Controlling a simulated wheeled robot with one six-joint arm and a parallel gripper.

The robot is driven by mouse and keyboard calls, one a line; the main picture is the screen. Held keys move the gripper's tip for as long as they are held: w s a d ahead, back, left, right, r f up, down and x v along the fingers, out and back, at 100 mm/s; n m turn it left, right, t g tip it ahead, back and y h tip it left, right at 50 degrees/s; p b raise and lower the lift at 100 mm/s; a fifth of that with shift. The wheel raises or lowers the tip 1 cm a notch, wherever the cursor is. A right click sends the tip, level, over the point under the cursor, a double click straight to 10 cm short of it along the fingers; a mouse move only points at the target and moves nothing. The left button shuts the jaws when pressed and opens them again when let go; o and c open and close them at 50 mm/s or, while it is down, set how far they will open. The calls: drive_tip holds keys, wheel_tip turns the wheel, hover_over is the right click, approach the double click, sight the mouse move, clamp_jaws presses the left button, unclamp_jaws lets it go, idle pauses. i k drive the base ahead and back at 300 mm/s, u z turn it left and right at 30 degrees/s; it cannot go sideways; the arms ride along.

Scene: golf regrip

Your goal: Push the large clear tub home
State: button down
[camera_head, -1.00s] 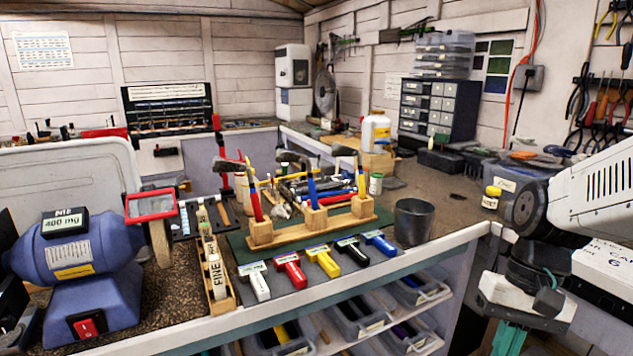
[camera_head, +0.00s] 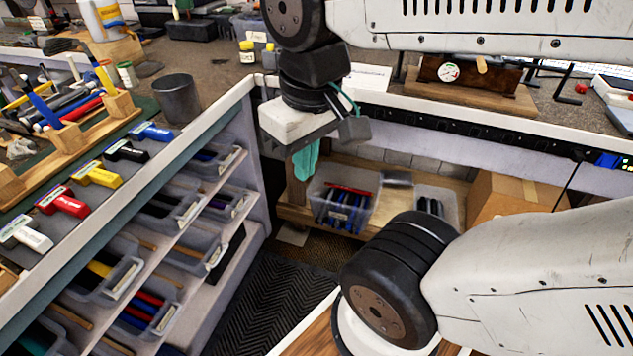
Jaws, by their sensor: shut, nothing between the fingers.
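A large clear tub (camera_head: 343,212) holding blue and red pieces sits on a low wooden shelf (camera_head: 293,212) under the far bench. Its front is near the shelf's front edge, and I cannot tell if it overhangs. My gripper (camera_head: 305,172) has green fingers and points down, just left of the tub's upper left corner in the picture. The fingers look shut and empty. I cannot tell whether they touch the tub. The tub's lower right is close behind my dark arm joint in the picture.
A second clear container (camera_head: 436,198) and a cardboard box (camera_head: 515,200) stand right of the tub. Left is a bench with shelves of small clear bins (camera_head: 163,318). Dark matting (camera_head: 262,300) covers the floor between.

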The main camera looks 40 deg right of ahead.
sight(346, 211)
drive_tip(key=k, duration=0.5)
drive_tip(key=z, duration=0.75)
drive_tip(key=i, duration=0.5)
drive_tip(key=z, duration=0.4)
